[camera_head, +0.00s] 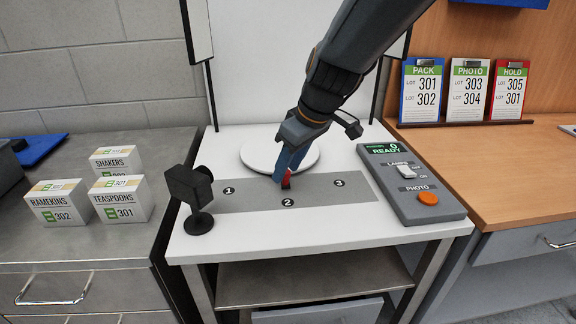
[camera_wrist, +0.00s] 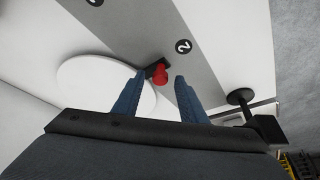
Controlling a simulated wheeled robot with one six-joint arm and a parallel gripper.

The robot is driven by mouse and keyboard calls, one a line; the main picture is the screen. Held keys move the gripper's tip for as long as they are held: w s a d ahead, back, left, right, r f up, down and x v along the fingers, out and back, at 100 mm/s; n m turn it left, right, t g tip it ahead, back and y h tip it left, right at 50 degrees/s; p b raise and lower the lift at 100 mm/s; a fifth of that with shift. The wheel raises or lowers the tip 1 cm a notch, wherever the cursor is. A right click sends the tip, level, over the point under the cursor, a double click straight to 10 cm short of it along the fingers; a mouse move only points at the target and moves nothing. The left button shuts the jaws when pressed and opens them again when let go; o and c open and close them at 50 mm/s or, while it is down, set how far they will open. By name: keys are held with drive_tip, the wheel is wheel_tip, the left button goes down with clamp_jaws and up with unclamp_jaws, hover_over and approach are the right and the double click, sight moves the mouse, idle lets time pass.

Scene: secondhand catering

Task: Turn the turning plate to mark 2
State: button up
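The turning plate (camera_head: 258,151) is a white disc at the back of the white stand. It also shows in the wrist view (camera_wrist: 88,80). At its front edge is a black piece with a red knob (camera_wrist: 160,75). In the head view the red knob (camera_head: 287,181) lies just behind mark 2 (camera_head: 288,202); exact alignment I cannot tell. My gripper (camera_head: 283,178) reaches down from above at the plate's front edge. In the wrist view its blue fingers (camera_wrist: 159,78) are apart, one either side of the red knob, with gaps showing. Mark 1 (camera_head: 229,190) and mark 3 (camera_head: 338,183) lie either side.
A small black camera (camera_head: 190,188) stands at the stand's front left. A grey control box (camera_head: 408,185) with a lamp switch and orange photo button (camera_head: 428,198) is at the right. Boxes (camera_head: 122,198) stand on the left counter. The stand's front strip is clear.

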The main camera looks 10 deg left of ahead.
drive_tip(key=v, duration=0.7)
drive_tip(key=shift+d+r+b, duration=0.15)
drive_tip(key=shift+r+b, duration=0.2)
drive_tip(key=shift+b, duration=0.05)
drive_tip(key=shift+s, duration=0.1)
